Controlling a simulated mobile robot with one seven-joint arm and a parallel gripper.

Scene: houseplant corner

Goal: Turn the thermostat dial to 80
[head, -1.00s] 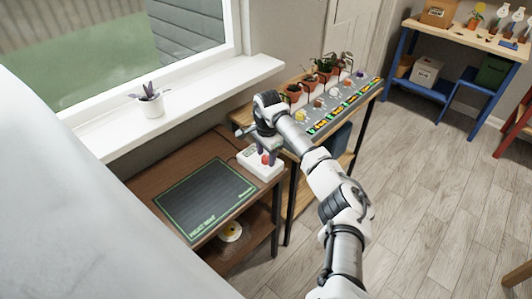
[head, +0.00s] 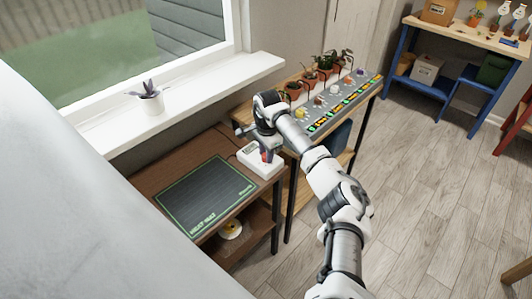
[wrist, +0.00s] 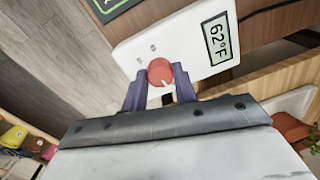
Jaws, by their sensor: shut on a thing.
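The thermostat is a white box (head: 272,170) on the brown table, beside the heat mat.
A black heat mat (head: 205,196) with a green border lies to the left on the table. A potted plant (head: 150,98) stands on the white windowsill. A long shelf with several potted plants and a grey colour-marked strip (head: 338,105) lies behind to the right.

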